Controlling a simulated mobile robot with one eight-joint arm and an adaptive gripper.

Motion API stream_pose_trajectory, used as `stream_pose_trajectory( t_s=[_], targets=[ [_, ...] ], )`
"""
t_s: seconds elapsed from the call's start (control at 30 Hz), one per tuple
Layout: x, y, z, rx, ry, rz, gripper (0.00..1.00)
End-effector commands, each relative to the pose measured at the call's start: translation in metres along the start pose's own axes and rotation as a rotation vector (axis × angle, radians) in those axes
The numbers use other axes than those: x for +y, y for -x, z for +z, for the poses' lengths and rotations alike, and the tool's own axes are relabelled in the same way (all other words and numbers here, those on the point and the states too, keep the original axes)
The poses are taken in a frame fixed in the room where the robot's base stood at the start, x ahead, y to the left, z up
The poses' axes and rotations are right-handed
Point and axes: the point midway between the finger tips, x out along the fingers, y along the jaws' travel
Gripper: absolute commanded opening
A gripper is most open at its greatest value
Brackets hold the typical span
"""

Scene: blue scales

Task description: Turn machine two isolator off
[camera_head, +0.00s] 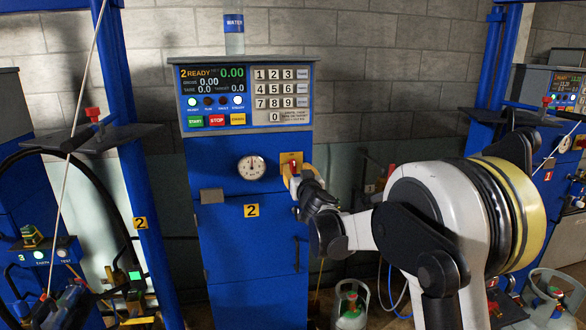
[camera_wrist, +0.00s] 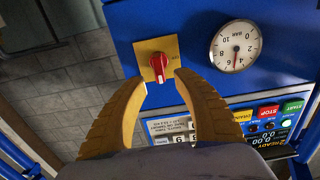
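Machine two (camera_head: 245,215) is a blue cabinet with a yellow label "2". Its isolator is a red knob (camera_wrist: 158,67) on a yellow plate (camera_wrist: 150,47), right of the gauge in the head view. The plate also shows in the head view (camera_head: 291,158), partly covered by my gripper (camera_head: 297,180). In the wrist view my gripper (camera_wrist: 160,77) is open, with one yellow finger on each side of the knob's lower end. A gap shows beside the knob; I cannot tell whether either fingertip touches it. The wrist view is turned nearly upside down.
A round gauge (camera_wrist: 236,46) sits beside the isolator. A water bottle (camera_head: 234,35) stands on top. Neighbouring machines stand left and right; gas cylinders (camera_head: 351,305) are on the floor.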

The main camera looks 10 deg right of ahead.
Motion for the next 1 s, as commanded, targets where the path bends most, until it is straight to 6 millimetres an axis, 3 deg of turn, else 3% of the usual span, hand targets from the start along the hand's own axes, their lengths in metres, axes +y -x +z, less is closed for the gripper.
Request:
stream_pose_trajectory(
  t_s=[0.23,0.63,0.73,0.77,1.0],
  targets=[
    [0.0,-0.037,0.001,0.0,0.0,0.001,0.36],
    [0.0,-0.045,-0.001,0.0,0.0,0.001,0.35],
    [0.0,-0.045,-0.001,0.0,0.0,0.001,0.04],
    [0.0,-0.045,-0.001,0.0,0.0,0.001,0.0],
    [0.0,-0.045,-0.001,0.0,0.001,0.001,0.0]
  ],
)
